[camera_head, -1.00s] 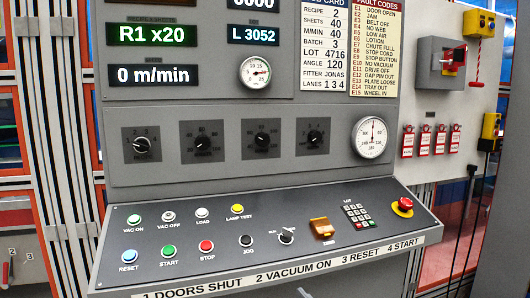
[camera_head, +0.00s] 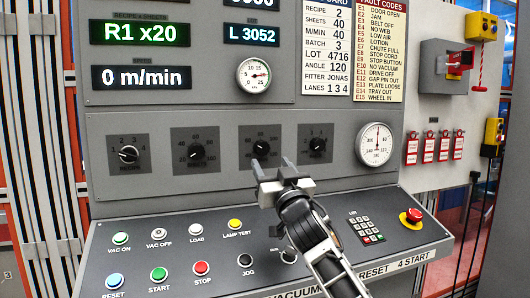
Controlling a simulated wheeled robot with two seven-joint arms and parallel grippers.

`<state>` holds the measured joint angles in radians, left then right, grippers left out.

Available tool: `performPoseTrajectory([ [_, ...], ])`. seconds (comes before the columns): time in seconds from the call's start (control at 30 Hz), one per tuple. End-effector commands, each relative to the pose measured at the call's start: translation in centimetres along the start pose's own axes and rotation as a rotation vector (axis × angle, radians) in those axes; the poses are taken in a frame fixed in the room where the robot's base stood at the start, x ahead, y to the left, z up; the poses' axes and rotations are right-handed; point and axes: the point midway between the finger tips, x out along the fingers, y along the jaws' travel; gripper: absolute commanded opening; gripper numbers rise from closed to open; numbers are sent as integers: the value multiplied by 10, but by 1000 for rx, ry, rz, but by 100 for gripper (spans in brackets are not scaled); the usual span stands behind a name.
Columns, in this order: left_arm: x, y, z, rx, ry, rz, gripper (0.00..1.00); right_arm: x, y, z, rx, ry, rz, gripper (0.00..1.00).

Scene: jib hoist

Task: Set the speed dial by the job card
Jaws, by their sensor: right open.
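The job card (camera_head: 325,55) is on the upper panel and reads recipe 2, sheets 40, m/min 40, batch 3. Below it is a row of black dials: a first dial (camera_head: 129,154), a second dial (camera_head: 196,152), a third dial (camera_head: 262,147) and a fourth dial (camera_head: 318,144). Their small labels are hard to read; the third dial's label is covered by my gripper. My right gripper (camera_head: 273,164) is open and empty, its fingers just below the third dial in the picture. I cannot tell whether it touches the panel. My left gripper is out of view.
The speed display (camera_head: 143,77) reads 0 m/min. A sloped console below carries several coloured buttons, a keypad (camera_head: 366,227) and a red emergency stop (camera_head: 411,216). My right arm hides part of the console. A round gauge (camera_head: 375,144) sits right of the dials.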

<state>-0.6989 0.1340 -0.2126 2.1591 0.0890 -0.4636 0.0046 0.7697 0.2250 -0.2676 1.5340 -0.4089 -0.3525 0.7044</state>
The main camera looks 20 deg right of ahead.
Motion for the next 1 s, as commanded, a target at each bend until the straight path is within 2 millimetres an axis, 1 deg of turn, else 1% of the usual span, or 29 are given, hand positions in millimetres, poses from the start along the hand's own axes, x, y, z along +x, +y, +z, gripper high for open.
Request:
performPoseTrajectory([
  [0.03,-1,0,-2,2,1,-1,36,11,0,-2,-1,0,0,57],
  [0.1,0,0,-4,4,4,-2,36,23,0,-1,1,0,1,57],
  [0.2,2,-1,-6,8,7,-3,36,37,0,-1,0,-1,0,57],
  [0.3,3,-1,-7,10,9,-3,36,47,0,0,1,0,0,57],
  [0.5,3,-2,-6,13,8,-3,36,56,0,0,0,1,-1,57],
  [0.77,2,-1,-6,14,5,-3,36,56,0,0,0,0,-1,57],
  [0.8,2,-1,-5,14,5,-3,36,56,0,0,0,0,-1,46],
  [0.87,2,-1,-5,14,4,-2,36,56,0,0,0,0,-1,29],
  [0.9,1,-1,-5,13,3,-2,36,56,0,0,0,0,-1,18],
  [0.93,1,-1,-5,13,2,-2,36,56,0,0,0,0,-1,12],
  [1.0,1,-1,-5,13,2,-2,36,56,0,0,0,0,-1,12],
])
